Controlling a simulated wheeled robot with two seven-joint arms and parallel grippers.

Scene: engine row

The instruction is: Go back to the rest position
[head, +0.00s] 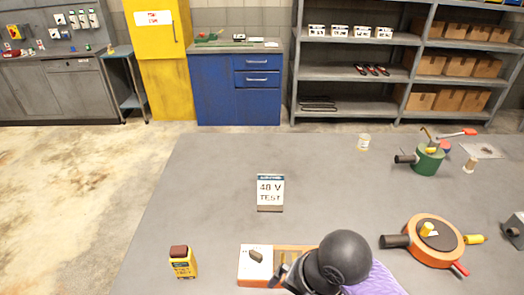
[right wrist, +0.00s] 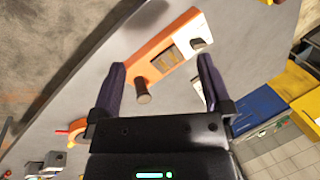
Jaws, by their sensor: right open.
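My right gripper (right wrist: 158,78) is open, with its two dark purple fingers spread apart and nothing held between them. In the right wrist view an orange and white device (right wrist: 165,50) with dark knobs lies beyond and between the fingers. In the head view my right arm comes in at the bottom, and its black wrist and purple part cover the right side of this device (head: 253,266). I cannot tell whether the fingers touch the device. My left gripper is not in view.
A yellow tester (head: 183,262) is at front left. An orange round device (head: 431,240) and a green device (head: 428,158) stand at right. The table (head: 330,190) is clear around the sign.

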